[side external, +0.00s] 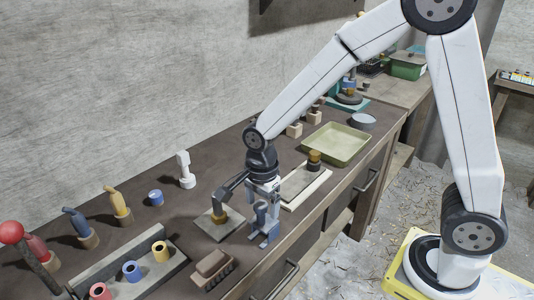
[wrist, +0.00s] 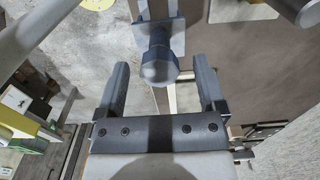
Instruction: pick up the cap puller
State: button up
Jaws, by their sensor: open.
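A blue-grey tool with a rounded knob, which I take to be the cap puller (side external: 264,228), stands upright near the front edge of the bench in the side view. In the wrist view, the cap puller (wrist: 158,66) shows its knob and a squarish part behind it. My gripper (side external: 262,190) is directly above it, pointing down. In the wrist view, my gripper (wrist: 163,72) is open, with one finger on each side of the knob and gaps on both sides. The lower part of the tool is partly hidden, and I cannot tell its exact depth between the fingers.
A square plate with a yellow-brown piece (side external: 221,217) is close on the left. A brown block (side external: 212,268) lies in front, near a rack with coloured rings (side external: 133,270). A board (side external: 300,187) and a green tray (side external: 337,143) are to the right. Bent-handled tools stand along the left.

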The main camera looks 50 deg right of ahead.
jog(key=shift+f, duration=1.1)
grip_shut()
dwell(0.9)
